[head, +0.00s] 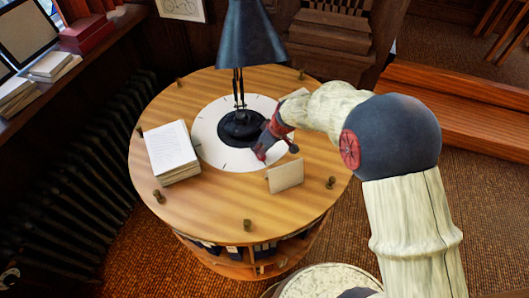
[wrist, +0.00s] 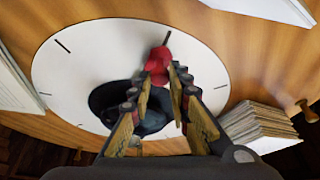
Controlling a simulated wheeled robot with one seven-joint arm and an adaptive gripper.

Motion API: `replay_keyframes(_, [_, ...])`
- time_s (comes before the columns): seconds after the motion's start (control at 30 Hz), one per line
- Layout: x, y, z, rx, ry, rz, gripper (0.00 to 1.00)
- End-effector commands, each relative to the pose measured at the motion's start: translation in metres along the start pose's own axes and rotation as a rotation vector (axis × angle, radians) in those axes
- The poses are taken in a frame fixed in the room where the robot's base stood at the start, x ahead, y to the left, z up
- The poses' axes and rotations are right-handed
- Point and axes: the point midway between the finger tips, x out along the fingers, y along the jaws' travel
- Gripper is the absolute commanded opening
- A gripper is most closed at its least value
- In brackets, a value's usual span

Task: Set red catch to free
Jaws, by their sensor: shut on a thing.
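The red catch (wrist: 158,62) is a small red piece on the white dial disc (wrist: 70,62), with a thin dark tip pointing up in the wrist view. My gripper (wrist: 165,78) has its fingertips closed about the near end of the red catch. In the head view my gripper (head: 267,146) reaches down over the right part of the disc, beside the lamp's base. The fingers hide part of the catch, and no label for its positions can be read. The disc carries short dark tick marks.
A dark lamp (head: 246,45) stands on the disc on its black base (head: 240,128). A paper stack (head: 172,148) lies left on the round wooden table (head: 210,195). An upright card (head: 285,176) stands in front of my gripper. Small knobs (head: 247,225) ring the table edge.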

Motion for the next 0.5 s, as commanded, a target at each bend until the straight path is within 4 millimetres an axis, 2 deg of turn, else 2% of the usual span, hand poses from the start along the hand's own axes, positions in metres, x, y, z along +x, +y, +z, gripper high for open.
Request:
replay_keyframes(0.13, [0.0061,0.0058,-0.0131,-0.001,0.002,0.002,0.00])
replay_keyframes(0.37, [0.0043,0.0067,-0.0148,0.000,0.004,0.004,0.00])
replay_keyframes(0.4, [0.0042,0.0068,-0.0150,0.000,0.005,0.004,0.19])
replay_keyframes(0.5, [0.0041,0.0069,-0.0150,-0.001,0.005,0.005,0.25])
